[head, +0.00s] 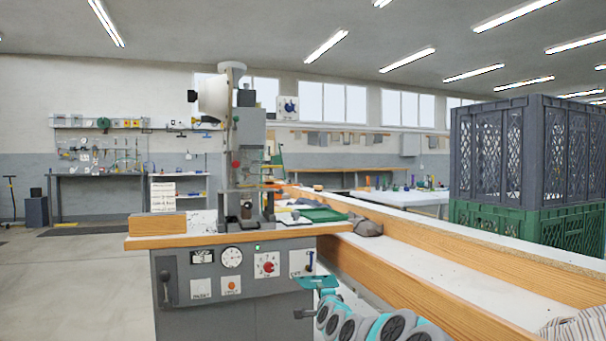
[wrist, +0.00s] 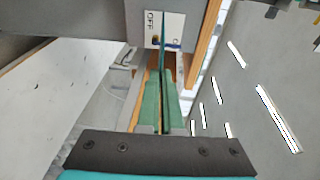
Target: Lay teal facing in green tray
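The green tray (head: 322,214) lies on the right part of the press table, beside the press. My gripper (head: 318,285) is in front of the table's right front corner, below the tray and outside it. In the wrist view my gripper (wrist: 162,100) has its green fingers close together. A thin dark teal sheet, which looks like the teal facing (wrist: 163,45), stands edge-on between them and sticks out past the tips. Its flat face is hidden in that view.
The grey press (head: 245,150) stands on the wood-edged table (head: 180,241). The control panel (head: 302,262) with an OFF label and blue switch is close behind my gripper. A long wood-edged bench (head: 430,290) runs along the right, with stacked crates (head: 525,165) beyond. Open floor lies left.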

